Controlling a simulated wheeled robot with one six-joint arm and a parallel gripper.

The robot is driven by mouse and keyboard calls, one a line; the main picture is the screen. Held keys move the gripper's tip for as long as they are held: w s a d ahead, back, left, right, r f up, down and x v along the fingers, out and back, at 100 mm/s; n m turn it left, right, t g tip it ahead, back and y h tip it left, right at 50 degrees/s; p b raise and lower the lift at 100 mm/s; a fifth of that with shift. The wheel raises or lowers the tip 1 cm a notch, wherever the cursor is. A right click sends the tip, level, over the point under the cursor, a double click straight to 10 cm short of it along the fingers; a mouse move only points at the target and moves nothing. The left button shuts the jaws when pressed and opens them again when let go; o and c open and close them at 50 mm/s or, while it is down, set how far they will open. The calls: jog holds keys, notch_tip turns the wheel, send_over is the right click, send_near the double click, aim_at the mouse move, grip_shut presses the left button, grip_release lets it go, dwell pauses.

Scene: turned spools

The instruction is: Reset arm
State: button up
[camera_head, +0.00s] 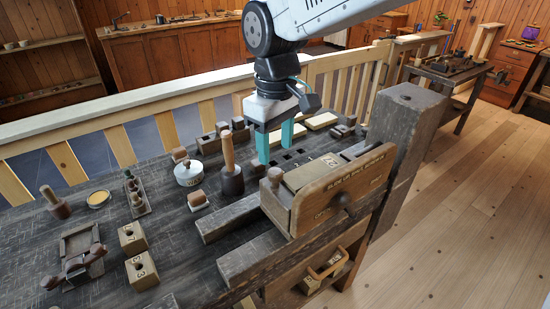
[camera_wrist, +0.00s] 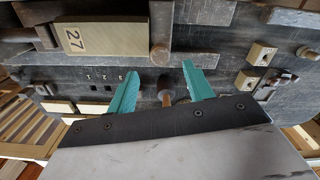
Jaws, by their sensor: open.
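My gripper (camera_head: 276,140) is above the workbench (camera_head: 110,215), with its two teal fingers apart and pointing down. In the wrist view my gripper (camera_wrist: 158,92) is open, with nothing held between its fingers. A dark mallet (camera_head: 231,172) with a light wooden handle stands upright on the bench, left of the fingers in the head view. Its handle end seems to show between the fingers in the wrist view, but I cannot tell how near it is. A white round tin (camera_head: 188,172) sits left of the mallet.
A wooden vise (camera_head: 340,190) and thick post (camera_head: 405,120) stand at the bench's right. Numbered blocks (camera_head: 140,270), a small plane-like tool (camera_head: 80,250) and a rack (camera_head: 136,195) occupy the left. A pale railing (camera_head: 130,110) runs behind. Open floor (camera_head: 480,210) lies right.

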jog(key=shift+r, duration=1.1)
jog(key=s+d+m, duration=0.5)
jog(key=s+d, duration=0.4)
jog(key=d, duration=0.4)
jog(key=s+d+f+m+t, duration=0.1)
jog(key=s+d+m, duration=0.3)
jog(key=s+d, duration=0.6)
jog(key=d, duration=0.3)
jog(key=shift+s+d+f+m, duration=0.15)
jog(key=shift+d+f+m, duration=0.05)
jog(key=shift+m, duration=0.2)
